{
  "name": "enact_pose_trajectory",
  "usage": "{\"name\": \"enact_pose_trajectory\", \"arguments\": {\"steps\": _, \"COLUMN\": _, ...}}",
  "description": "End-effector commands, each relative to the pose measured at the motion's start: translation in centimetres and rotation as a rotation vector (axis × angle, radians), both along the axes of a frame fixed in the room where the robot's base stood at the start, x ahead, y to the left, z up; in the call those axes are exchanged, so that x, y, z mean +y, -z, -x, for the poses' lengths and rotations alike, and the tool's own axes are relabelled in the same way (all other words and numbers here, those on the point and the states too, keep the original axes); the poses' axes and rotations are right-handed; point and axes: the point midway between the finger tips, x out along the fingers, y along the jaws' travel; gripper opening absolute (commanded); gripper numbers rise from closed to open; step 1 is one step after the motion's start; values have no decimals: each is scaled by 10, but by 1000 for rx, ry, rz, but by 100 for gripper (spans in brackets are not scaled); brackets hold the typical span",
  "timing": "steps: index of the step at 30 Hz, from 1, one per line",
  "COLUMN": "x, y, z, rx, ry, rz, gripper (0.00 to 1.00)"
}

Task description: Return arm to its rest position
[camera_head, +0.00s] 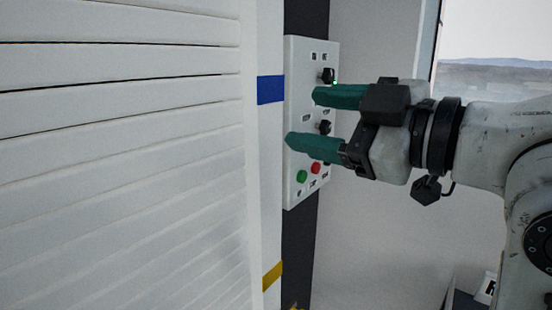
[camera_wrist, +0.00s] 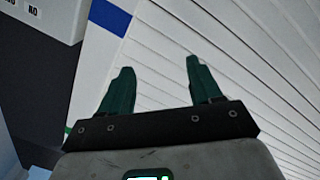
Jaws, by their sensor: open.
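My gripper (camera_head: 302,116) is at the right of the head view, its two green fingers spread apart and pointing left. The fingers overlap the white control panel (camera_head: 299,189) in the picture; I cannot tell whether they touch it. In the wrist view my gripper (camera_wrist: 156,75) is open with nothing between its fingers, against the white slatted wall. The panel has black knobs, a green button (camera_head: 302,176) and a red button (camera_head: 315,167). Part of the panel is hidden behind the fingers. A corner of the panel (camera_wrist: 62,22) shows at the wrist view's top left.
A white slatted wall (camera_head: 120,170) fills the left side. A dark post (camera_head: 299,250) bears the panel, beside a white strip with blue (camera_head: 271,90) and yellow (camera_head: 272,275) marks. A plain pale wall (camera_head: 370,240) and a window (camera_head: 495,45) are at the right.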

Motion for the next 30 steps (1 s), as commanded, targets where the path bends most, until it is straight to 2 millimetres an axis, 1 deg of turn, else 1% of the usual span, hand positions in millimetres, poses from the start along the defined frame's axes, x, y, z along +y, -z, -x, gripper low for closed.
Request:
{"name": "enact_pose_trajectory", "arguments": {"steps": 1, "x": -4, "y": 11, "z": -4, "rx": 31, "ry": 15, "rz": -13, "gripper": 64}}
{"name": "enact_pose_trajectory", "arguments": {"steps": 5, "x": -15, "y": 40, "z": -15, "rx": 112, "ry": 61, "rz": -44, "gripper": 64}}
{"name": "enact_pose_trajectory", "arguments": {"steps": 8, "x": -26, "y": 69, "z": -22, "rx": 192, "ry": 106, "rz": -73, "gripper": 64}}
{"name": "enact_pose_trajectory", "arguments": {"steps": 10, "x": -35, "y": 95, "z": -27, "rx": 260, "ry": 145, "rz": -95, "gripper": 64}}
{"name": "enact_pose_trajectory", "arguments": {"steps": 11, "x": -39, "y": 109, "z": -29, "rx": 295, "ry": 164, "rz": -104, "gripper": 64}}
{"name": "enact_pose_trajectory", "arguments": {"steps": 14, "x": -56, "y": 165, "z": -31, "rx": 434, "ry": 247, "rz": -139, "gripper": 64}}
{"name": "enact_pose_trajectory", "arguments": {"steps": 15, "x": -64, "y": 191, "z": -30, "rx": 499, "ry": 287, "rz": -152, "gripper": 64}}
{"name": "enact_pose_trajectory", "arguments": {"steps": 17, "x": -75, "y": 230, "z": -25, "rx": 593, "ry": 346, "rz": -168, "gripper": 64}}
{"name": "enact_pose_trajectory", "arguments": {"steps": 18, "x": -83, "y": 256, "z": -19, "rx": 655, "ry": 387, "rz": -176, "gripper": 64}}
{"name": "enact_pose_trajectory", "arguments": {"steps": 20, "x": -94, "y": 295, "z": -8, "rx": 748, "ry": 451, "rz": -185, "gripper": 64}}
{"name": "enact_pose_trajectory", "arguments": {"steps": 21, "x": -101, "y": 320, "z": 1, "rx": 809, "ry": 494, "rz": -188, "gripper": 64}}
{"name": "enact_pose_trajectory", "arguments": {"steps": 23, "x": -112, "y": 357, "z": 17, "rx": 898, "ry": 558, "rz": -188, "gripper": 64}}
{"name": "enact_pose_trajectory", "arguments": {"steps": 24, "x": -119, "y": 381, "z": 30, "rx": 957, "ry": 601, "rz": -187, "gripper": 64}}
{"name": "enact_pose_trajectory", "arguments": {"steps": 26, "x": -130, "y": 415, "z": 52, "rx": 1043, "ry": 668, "rz": -179, "gripper": 64}}
{"name": "enact_pose_trajectory", "arguments": {"steps": 27, "x": -137, "y": 436, "z": 68, "rx": 1098, "ry": 714, "rz": -172, "gripper": 64}}
{"name": "enact_pose_trajectory", "arguments": {"steps": 29, "x": -148, "y": 467, "z": 94, "rx": 1180, "ry": 784, "rz": -157, "gripper": 64}}
{"name": "enact_pose_trajectory", "arguments": {"steps": 30, "x": -155, "y": 486, "z": 113, "rx": 1233, "ry": 831, "rz": -145, "gripper": 64}}
